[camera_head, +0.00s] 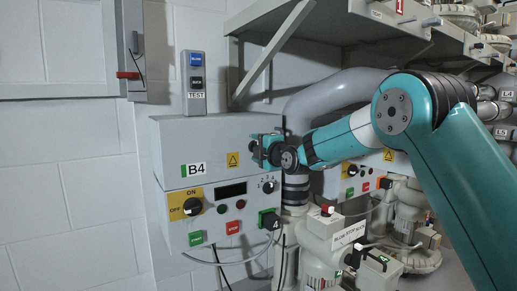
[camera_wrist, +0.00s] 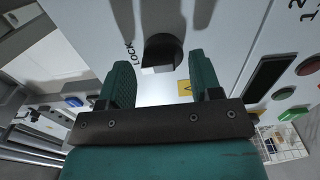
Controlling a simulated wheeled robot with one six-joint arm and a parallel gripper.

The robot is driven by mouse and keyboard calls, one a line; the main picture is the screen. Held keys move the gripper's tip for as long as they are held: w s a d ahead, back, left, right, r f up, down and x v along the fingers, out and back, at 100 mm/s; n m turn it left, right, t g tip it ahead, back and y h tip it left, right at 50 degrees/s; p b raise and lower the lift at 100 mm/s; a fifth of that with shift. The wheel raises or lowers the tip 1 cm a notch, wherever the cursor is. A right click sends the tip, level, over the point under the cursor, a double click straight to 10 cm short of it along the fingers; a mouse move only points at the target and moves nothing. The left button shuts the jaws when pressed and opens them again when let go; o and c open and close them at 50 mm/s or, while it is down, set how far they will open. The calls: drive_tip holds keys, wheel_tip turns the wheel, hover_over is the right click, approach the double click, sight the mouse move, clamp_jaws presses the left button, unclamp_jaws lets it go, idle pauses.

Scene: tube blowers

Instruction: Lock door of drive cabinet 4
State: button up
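The grey drive cabinet marked B4 (camera_head: 220,165) stands at the left of the head view, its door apparently shut. My gripper (camera_head: 263,150) is at the upper right of its front and hides the lock there. In the wrist view a round black lock knob (camera_wrist: 163,52) with a pale face on its lower side sits beside the word LOCK (camera_wrist: 131,52). My gripper (camera_wrist: 160,68) is open, one green finger on each side below the knob. The fingers look apart from it; I cannot tell the depth gap.
Below the door are an ON/OFF rotary switch (camera_head: 193,206), buttons, a display and a numbered selector (camera_head: 268,186). A TEST button box (camera_head: 195,82) is on the wall above. Pipes and a second cabinet (camera_head: 345,180) crowd the right; a bracketed shelf (camera_head: 290,35) hangs overhead.

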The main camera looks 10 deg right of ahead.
drive_tip(key=v, duration=1.7)
drive_tip(key=shift+s+d+p, duration=0.2)
drive_tip(key=shift+p, duration=0.25)
